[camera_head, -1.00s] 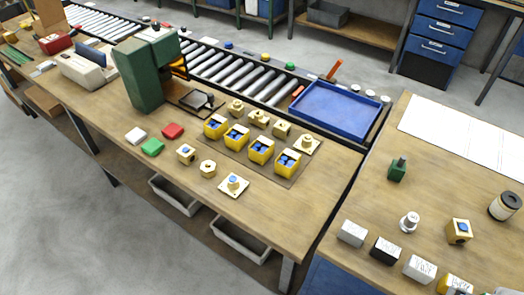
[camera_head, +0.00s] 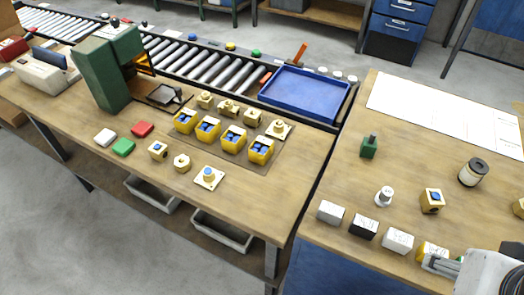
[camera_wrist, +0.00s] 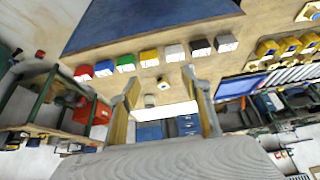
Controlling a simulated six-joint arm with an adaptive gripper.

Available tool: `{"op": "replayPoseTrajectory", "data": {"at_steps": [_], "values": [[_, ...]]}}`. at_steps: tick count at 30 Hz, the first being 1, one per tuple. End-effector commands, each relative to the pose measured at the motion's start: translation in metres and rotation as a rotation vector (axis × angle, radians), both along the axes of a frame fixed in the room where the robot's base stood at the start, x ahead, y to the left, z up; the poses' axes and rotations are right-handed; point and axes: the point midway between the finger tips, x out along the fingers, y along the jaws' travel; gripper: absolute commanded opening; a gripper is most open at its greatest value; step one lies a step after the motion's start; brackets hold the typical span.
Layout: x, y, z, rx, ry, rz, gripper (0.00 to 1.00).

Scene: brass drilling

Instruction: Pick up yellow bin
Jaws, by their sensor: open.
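The yellow bin (camera_head: 433,250) is a small labelled box in the row at the front of the right-hand table. In the head view my gripper (camera_head: 432,263) covers part of it. In the wrist view the yellow bin (camera_wrist: 149,56) stands in the row beyond my gripper (camera_wrist: 161,80). My two fingers are spread apart, with nothing held between them.
White (camera_head: 398,241) and black (camera_head: 363,227) bins stand beside the yellow one. Green (camera_wrist: 125,63), blue (camera_wrist: 104,68) and red (camera_wrist: 83,73) bins continue the row. A brass part (camera_head: 432,201) and a silver part (camera_head: 384,196) stand behind.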

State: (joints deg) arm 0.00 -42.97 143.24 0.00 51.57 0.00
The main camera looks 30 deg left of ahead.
Motion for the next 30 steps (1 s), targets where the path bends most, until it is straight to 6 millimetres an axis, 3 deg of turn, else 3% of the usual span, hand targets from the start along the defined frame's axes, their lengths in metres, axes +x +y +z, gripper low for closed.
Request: {"op": "replayPoseTrajectory", "data": {"at_steps": [1, 3, 17, 23, 30], "values": [[0.0, 0.0, 0.0, 0.0, 0.0, 0.0, 0.47], [0.0, 0.0, 0.0, 0.0, 0.0, 0.0, 0.6], [0.006, 0.005, 0.002, 0.009, -0.007, 0.011, 0.6], [0.031, 0.025, 0.008, 0.048, -0.038, 0.056, 0.6], [0.081, 0.07, 0.021, 0.13, -0.107, 0.133, 0.6]]}}
